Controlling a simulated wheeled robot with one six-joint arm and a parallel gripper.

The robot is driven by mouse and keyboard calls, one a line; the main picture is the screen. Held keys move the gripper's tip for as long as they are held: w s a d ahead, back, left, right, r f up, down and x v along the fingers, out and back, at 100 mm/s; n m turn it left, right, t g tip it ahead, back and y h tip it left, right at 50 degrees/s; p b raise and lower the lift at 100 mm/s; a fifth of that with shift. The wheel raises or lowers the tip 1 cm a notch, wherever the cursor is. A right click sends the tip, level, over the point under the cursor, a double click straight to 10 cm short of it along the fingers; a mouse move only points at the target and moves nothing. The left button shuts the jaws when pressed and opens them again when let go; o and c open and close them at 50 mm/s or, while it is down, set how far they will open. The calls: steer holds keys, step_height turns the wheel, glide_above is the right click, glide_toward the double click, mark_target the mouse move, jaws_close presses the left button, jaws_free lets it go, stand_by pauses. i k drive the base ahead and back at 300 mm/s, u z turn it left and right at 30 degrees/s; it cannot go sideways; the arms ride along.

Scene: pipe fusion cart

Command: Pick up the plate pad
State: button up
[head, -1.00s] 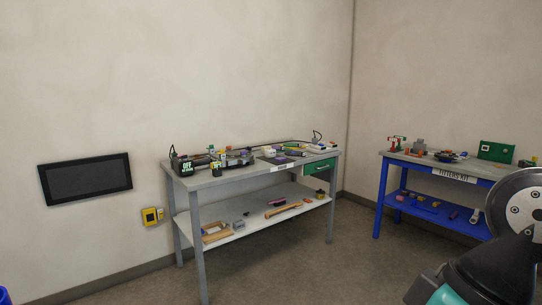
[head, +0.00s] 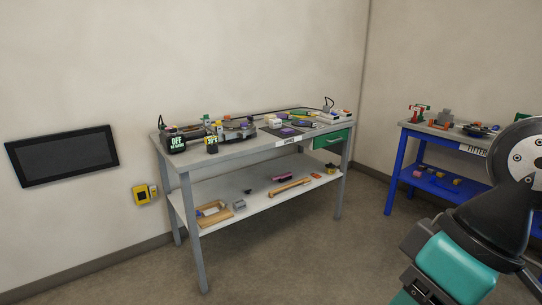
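I cannot make out for certain which small item is the plate pad. The grey workbench (head: 228,158) stands ahead, with many small items on its top. A small purple piece (head: 287,132) lies on a dark flat mat or plate (head: 272,131) there. A pink-and-dark item (head: 284,176) lies on the bench's white lower shelf (head: 245,205). My arm shows at the right edge, far from the bench, but my gripper is out of the picture.
A box marked OFF (head: 177,143) stands at the bench top's left end. A green drawer (head: 331,139) hangs under its right end. A blue bench (head: 398,165) stands to the right. The floor in front is clear.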

mark_target(273, 124)
steer(key=i, duration=4.3)
steer(key=u, duration=0.1)
